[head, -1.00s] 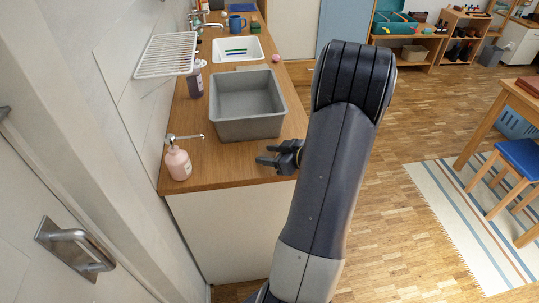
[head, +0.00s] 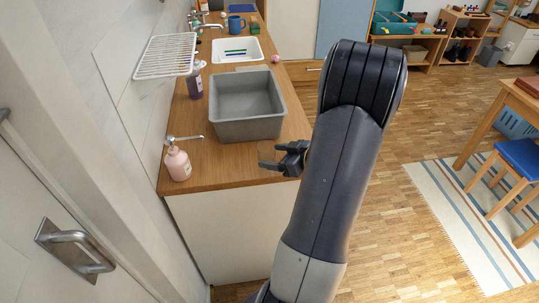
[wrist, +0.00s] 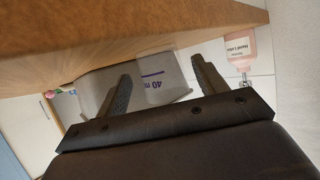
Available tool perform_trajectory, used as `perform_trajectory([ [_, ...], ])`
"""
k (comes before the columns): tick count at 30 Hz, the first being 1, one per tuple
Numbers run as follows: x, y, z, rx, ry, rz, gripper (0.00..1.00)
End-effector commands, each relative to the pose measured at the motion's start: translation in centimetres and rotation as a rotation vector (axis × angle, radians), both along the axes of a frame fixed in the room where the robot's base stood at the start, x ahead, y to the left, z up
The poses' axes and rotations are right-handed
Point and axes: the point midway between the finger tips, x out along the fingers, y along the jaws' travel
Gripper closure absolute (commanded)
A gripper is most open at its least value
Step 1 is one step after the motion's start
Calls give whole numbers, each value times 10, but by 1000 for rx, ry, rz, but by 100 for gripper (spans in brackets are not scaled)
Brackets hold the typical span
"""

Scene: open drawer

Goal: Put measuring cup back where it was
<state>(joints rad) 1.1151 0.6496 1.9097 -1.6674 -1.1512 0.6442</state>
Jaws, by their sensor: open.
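The measuring cup (head: 267,157) is clear, with purple marks, and stands on the wooden counter (head: 220,165) near its front right edge. It shows in front of the grey tub in the wrist view (wrist: 158,82), where the picture is upside down. My gripper (head: 284,157) is open at the right side of the cup. In the wrist view, the two dark fingers (wrist: 160,72) are spread with the cup between or just beyond their tips. I cannot tell whether either finger touches it.
The grey tub (head: 247,130) stands close behind the cup. A dark bottle (head: 195,83), a wire rack (head: 166,57) and a white sink (head: 237,49) lie farther back. The counter between the soap bottle and cup is clear.

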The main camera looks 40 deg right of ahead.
Motion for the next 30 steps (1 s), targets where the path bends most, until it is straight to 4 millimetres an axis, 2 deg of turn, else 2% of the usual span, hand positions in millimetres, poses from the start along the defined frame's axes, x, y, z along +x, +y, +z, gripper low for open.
perform_trajectory([
  [6, -41, -14, 19, -3, -1, -6, 33],
  [13, -74, -23, 33, -1, 0, -4, 33],
  [19, -85, -26, 38, -1, 1, -1, 33],
  [30, -85, -25, 38, 0, 0, 1, 33],
])
